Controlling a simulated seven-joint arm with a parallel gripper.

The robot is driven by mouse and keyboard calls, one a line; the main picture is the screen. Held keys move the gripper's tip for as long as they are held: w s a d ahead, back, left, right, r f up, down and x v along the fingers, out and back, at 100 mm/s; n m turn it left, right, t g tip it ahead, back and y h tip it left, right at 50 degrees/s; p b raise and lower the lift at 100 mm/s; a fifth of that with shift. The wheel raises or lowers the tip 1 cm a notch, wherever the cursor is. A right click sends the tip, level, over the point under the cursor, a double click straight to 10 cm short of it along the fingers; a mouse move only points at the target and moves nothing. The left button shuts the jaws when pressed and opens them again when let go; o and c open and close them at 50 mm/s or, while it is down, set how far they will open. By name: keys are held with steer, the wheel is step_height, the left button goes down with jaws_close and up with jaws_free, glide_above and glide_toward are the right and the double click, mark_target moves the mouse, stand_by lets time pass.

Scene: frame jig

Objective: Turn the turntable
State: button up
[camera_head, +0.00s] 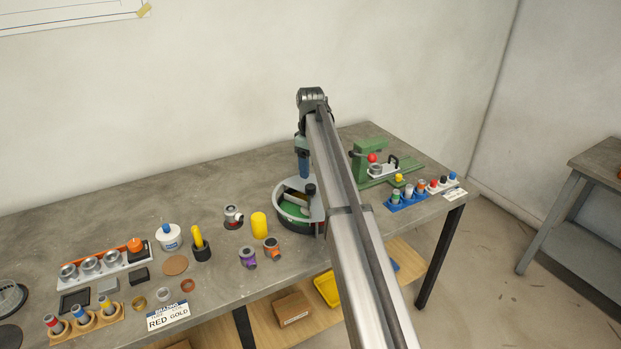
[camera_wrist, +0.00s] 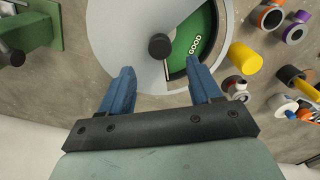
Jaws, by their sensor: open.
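The turntable (camera_head: 294,222) is a round drum with a grey cover on the bench, partly hidden by my arm in the head view. In the wrist view the turntable (camera_wrist: 122,48) fills the upper middle; an opening at its right shows a green sector marked GOOD (camera_wrist: 200,40). A black knob (camera_wrist: 159,46) stands on the cover; it also shows in the head view (camera_head: 310,190). My gripper (camera_wrist: 162,84) has two blue fingers, open and empty, spread on either side below the knob in the wrist view. In the head view my gripper (camera_head: 303,172) points down over the turntable's back side.
A yellow cylinder (camera_head: 259,225) and purple and orange-banded pieces (camera_head: 272,249) stand left of the turntable. A green fixture (camera_head: 371,160) and a blue rack of small parts (camera_head: 407,201) are at the right. Bare bench lies behind the turntable at left.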

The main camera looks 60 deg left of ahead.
step_height(320, 180, up, 6)
steer(key=shift+r, duration=0.15)
stand_by(0.6)
